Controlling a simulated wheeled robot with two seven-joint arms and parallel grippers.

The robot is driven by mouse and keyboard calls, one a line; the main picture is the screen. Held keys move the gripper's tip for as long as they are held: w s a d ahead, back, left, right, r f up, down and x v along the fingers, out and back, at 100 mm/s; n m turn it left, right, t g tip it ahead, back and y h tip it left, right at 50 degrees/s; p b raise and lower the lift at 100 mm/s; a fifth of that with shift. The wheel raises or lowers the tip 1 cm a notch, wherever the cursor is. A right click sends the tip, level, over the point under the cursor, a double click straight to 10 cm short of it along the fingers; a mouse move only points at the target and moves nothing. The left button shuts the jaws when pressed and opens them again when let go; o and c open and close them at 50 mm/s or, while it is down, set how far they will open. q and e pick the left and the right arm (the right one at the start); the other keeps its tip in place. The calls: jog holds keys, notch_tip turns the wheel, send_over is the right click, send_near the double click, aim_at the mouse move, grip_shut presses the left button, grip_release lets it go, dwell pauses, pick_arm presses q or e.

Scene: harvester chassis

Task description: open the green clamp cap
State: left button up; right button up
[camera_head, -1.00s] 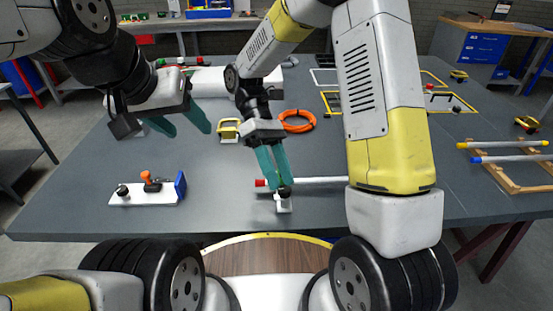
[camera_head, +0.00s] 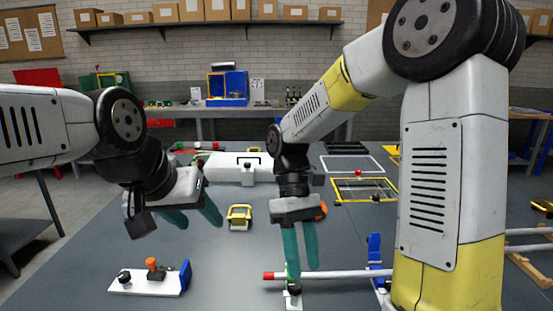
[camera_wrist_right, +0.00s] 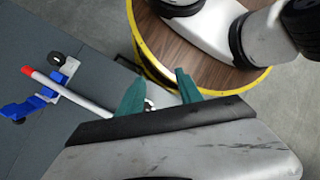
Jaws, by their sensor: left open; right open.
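A pale rod (camera_head: 330,274) with a red end lies at the front of the table. A small white clamp base with a black knob (camera_head: 294,290) stands by its red end, and a blue holder (camera_head: 375,250) stands further right. I cannot clearly make out a green cap; the teal fingers cover part of this spot. My right gripper (camera_head: 301,262) is open, pointing down just above or behind the rod. In the right wrist view its fingers (camera_wrist_right: 160,92) are apart, with the rod (camera_wrist_right: 75,93) to their left. My left gripper (camera_head: 192,218) is open and empty over the left side.
A white plate (camera_head: 145,283) with an orange knob, a black knob and a blue end stands front left. A yellow device (camera_head: 239,215) sits mid-table. A white cylinder (camera_head: 235,167) lies behind. My right arm covers much of the right side. Bare table lies around the yellow device.

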jog(key=s+d+r+m+t+y, duration=0.2)
jog(key=d+r+m+t+y, duration=0.2)
jog(key=d+r+m+t, duration=0.6)
jog(key=w+a+f+n+g+h, duration=0.1)
jog(key=w+a+f, duration=0.2)
jog(key=w+f, duration=0.1)
jog(key=w+a+f+n+g, duration=0.1)
jog(key=w+a+f+n, duration=0.1)
jog(key=w+a+f, duration=0.2)
jog(key=w+a+f+n+g+h, duration=0.1)
jog(key=w+a+f+g, duration=0.1)
jog(key=w+a+f, duration=0.2)
jog(key=shift+w+f+n+h, duration=0.1)
jog(key=shift+f+n+h, duration=0.2)
jog(key=shift+f, duration=0.2)
notch_tip(320, 180, down, 8)
jog(key=shift+r, duration=0.25)
grip_shut()
dwell(0.7)
